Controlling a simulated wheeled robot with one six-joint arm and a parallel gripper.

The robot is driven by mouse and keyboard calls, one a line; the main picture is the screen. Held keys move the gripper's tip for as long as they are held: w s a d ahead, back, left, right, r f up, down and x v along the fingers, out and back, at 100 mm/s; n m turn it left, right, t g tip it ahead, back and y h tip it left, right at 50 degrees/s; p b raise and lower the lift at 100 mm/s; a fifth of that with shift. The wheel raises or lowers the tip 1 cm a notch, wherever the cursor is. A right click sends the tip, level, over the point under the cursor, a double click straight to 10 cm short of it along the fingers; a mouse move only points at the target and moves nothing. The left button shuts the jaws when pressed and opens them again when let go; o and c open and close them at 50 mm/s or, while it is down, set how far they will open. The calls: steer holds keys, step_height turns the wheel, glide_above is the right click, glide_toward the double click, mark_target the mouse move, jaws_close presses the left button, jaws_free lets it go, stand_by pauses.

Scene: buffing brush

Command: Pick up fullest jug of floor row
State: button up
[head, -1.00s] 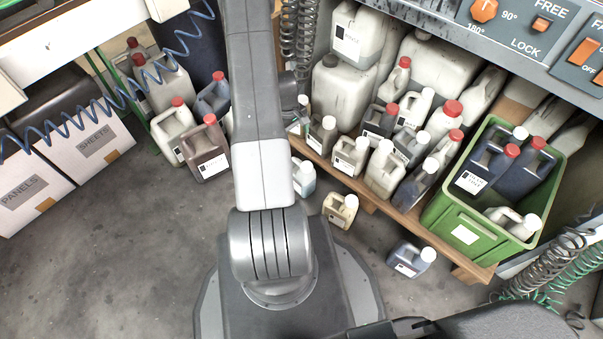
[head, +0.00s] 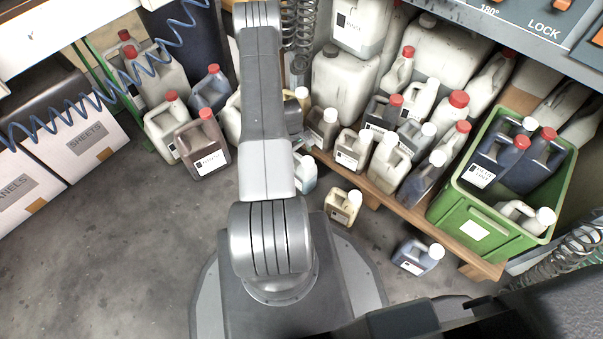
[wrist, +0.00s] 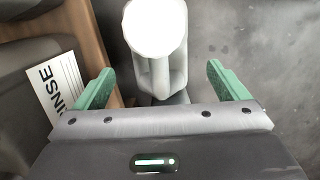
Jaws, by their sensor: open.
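In the head view, small jugs with white caps stand on the floor along the wooden shelf edge: a pale blue jug (head: 306,174) partly behind my arm, a cream-yellow jug (head: 343,208) and a blue-grey jug (head: 416,258). I cannot clearly compare their fill levels. In the wrist view, my gripper (wrist: 160,70) is open. A pale grey jug (wrist: 158,78) with a large white cap stands between its green fingers, with a gap on both sides. My arm hides most of the gripper in the head view.
A wooden shelf (head: 455,244) holds several jugs and a green crate (head: 480,232). In the wrist view, a dark labelled jug (wrist: 30,90) stands close left. Red-capped jugs (head: 202,147) stand on the floor at left. The floor at lower left is clear.

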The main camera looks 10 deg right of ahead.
steer(key=f, duration=0.1)
steer(key=f+b, duration=0.1)
steer(key=f, duration=0.1)
steer(key=s+f+b, duration=0.1)
steer(key=f, duration=0.1)
steer(key=shift+d, duration=0.4)
steer(key=shift+r, duration=0.1)
jaws_close()
